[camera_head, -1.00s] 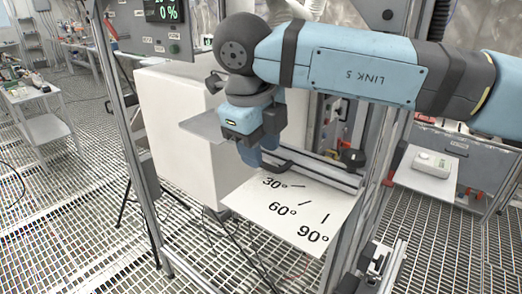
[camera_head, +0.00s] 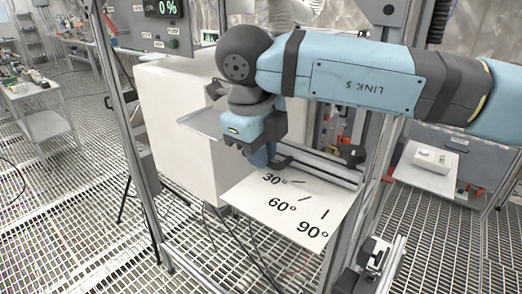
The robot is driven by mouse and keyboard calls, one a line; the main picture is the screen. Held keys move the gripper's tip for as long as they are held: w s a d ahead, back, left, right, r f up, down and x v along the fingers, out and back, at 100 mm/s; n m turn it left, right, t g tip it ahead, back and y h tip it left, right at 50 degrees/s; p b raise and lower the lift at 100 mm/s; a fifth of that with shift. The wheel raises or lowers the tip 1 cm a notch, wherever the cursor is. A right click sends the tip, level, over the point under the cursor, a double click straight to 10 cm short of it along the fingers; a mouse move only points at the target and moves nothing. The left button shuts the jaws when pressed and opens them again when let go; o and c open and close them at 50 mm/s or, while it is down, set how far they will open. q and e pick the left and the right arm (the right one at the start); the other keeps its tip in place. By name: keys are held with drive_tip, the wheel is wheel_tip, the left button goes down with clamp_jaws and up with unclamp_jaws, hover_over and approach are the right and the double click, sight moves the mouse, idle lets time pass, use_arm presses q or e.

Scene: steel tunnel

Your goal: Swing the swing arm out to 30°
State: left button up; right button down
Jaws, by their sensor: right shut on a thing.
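A white angle plate (camera_head: 290,208) carries the marks 30°, 60° and 90°, with short black tick lines beside them. My right gripper (camera_head: 262,158) is just above and behind the 30° mark, pointing down. It is shut on the swing arm, which is mostly hidden behind the fingers; a dark piece (camera_head: 285,162) shows just right of the fingertips. I cannot read the arm's exact angle against the marks. My left gripper is not in view.
A large white box (camera_head: 180,125) stands left of the gripper, with a thin grey plate (camera_head: 203,124) at its side. Metal frame posts (camera_head: 130,140) stand left and right. A grey rail (camera_head: 325,168) runs behind the angle plate. Grated floor lies in front.

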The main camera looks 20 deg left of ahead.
sight(260, 185)
drive_tip(key=shift+s+f+n+b, duration=0.15)
drive_tip(key=shift+s+n+b, duration=0.25)
drive_tip(key=shift+s+b, duration=0.15)
drive_tip(key=s+n+b, duration=0.1)
drive_tip(key=s+d+n+b, duration=0.1)
drive_tip(key=s+b, duration=0.1)
drive_tip(key=shift+n+y, duration=0.3)
drive_tip(key=shift+y, duration=0.1)
drive_tip(key=shift+s+d+n+b, duration=0.2)
drive_tip(key=shift+s+n+b, duration=0.2)
drive_tip(key=shift+s+b, duration=0.1)
drive_tip(key=shift+s+d+n+b, duration=0.15)
drive_tip(key=shift+s+n+b, duration=0.25)
drive_tip(key=shift+s+b, duration=0.1)
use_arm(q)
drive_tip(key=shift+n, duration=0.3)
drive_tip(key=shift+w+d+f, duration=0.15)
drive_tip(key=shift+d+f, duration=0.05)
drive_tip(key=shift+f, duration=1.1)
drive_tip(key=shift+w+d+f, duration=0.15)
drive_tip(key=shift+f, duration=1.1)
use_arm(e)
drive_tip(key=shift+s+d+r+n, duration=0.25)
drive_tip(key=shift+s+n, duration=0.15)
drive_tip(key=shift+s, duration=0.1)
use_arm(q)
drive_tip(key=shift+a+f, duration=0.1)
use_arm(e)
drive_tip(key=c, duration=1.2)
unclamp_jaws()
